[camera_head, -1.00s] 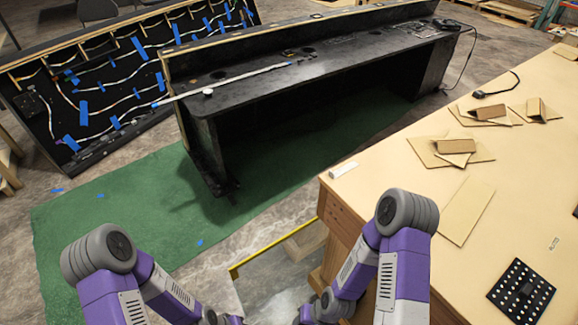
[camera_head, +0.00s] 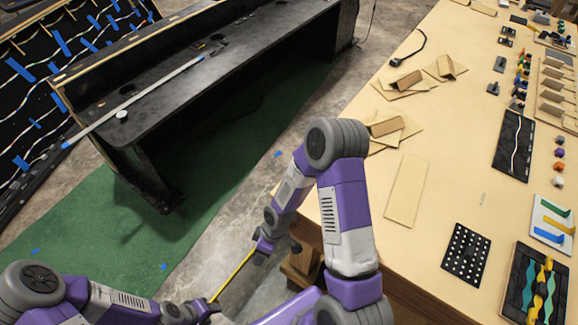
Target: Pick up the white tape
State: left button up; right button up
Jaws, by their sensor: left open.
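A small white round piece, which may be the white tape (camera_head: 122,114), sits on the near end of the black console top beside a long pale strip (camera_head: 160,91). My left gripper (camera_head: 210,308) is low at the bottom of the view, open, far from the console top. My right gripper (camera_head: 262,252) hangs beside the table's near left edge; its fingers are too small to read. The table's near left corner, where a small white block lay earlier, is hidden behind my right arm.
The wooden table (camera_head: 440,195) holds cardboard pieces (camera_head: 405,190), a black perforated plate (camera_head: 466,254), a black board with a light strip (camera_head: 513,145) and several small parts. A green mat (camera_head: 90,230) lies on the floor. A panel with blue tape pieces (camera_head: 60,60) leans at far left.

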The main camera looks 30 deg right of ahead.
jog(key=w+d+r+n+h+p, duration=0.1)
jog(key=w+d+r+n+p, duration=0.3)
jog(key=r, duration=0.4)
jog(key=w+d+r+n+h+p, duration=0.2)
jog(key=d+r+n+p, duration=0.2)
jog(key=r+n, duration=0.3)
jog(key=w+d+r+n+h+p, duration=0.1)
jog(key=w+d+r+n+p, duration=0.2)
jog(key=r, duration=0.6)
jog(key=shift+n, duration=0.3)
jog(key=f, duration=0.2)
jog(key=d+f, duration=0.1)
jog(key=f, duration=0.4)
jog(key=shift+s+d+p, duration=0.25)
jog(key=shift+d+p, duration=0.1)
grip_shut()
